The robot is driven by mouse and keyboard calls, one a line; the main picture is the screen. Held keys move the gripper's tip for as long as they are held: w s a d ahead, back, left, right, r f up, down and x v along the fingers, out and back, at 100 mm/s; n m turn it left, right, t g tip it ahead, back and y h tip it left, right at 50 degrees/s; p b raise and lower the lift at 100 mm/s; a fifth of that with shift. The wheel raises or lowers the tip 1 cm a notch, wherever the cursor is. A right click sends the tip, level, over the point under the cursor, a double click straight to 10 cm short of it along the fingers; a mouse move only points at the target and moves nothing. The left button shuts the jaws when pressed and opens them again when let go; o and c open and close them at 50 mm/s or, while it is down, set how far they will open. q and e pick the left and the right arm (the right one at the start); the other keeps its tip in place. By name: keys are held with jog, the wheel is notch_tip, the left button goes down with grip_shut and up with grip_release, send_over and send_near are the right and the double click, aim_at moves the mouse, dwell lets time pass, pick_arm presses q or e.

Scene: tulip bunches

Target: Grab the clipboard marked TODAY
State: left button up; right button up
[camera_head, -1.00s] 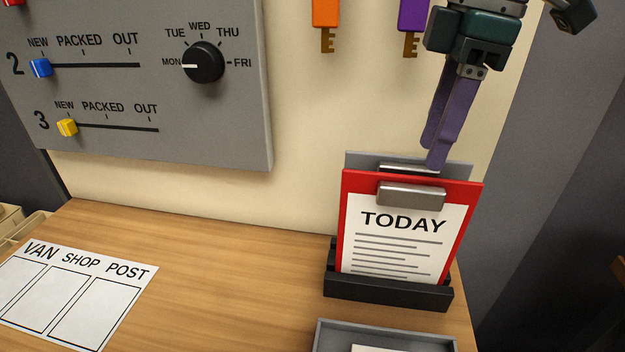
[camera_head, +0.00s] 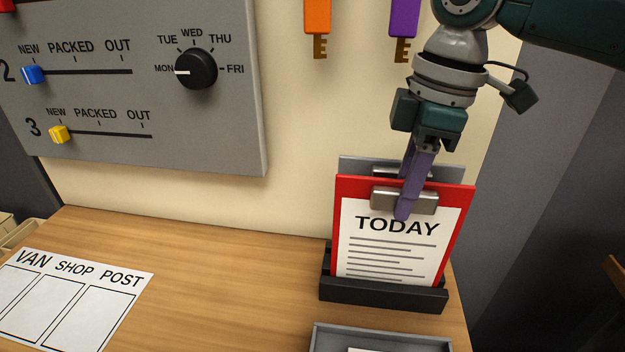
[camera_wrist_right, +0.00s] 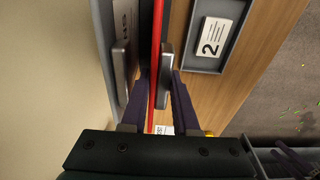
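The red clipboard (camera_head: 455,215) marked TODAY stands upright in a black holder (camera_head: 385,294) at the desk's right end. Its metal clip (camera_head: 425,201) is at the top. A grey clipboard (camera_head: 349,164) stands right behind it, mostly hidden. My right gripper (camera_head: 404,196) points down at the top edge of the red clipboard, one purple finger in front of the clip, the other behind the board. In the right wrist view the fingers (camera_wrist_right: 160,76) stand apart on either side of the red board (camera_wrist_right: 156,50) and its clip. The gripper looks open.
A grey tray (camera_head: 330,336) lies in front of the holder. A white sheet marked VAN, SHOP, POST (camera_head: 100,283) lies at the left. Orange (camera_head: 317,16) and purple (camera_head: 403,20) key tags hang on the wall behind. The desk's middle is clear.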

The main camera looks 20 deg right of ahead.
grip_shut()
dwell(1.1)
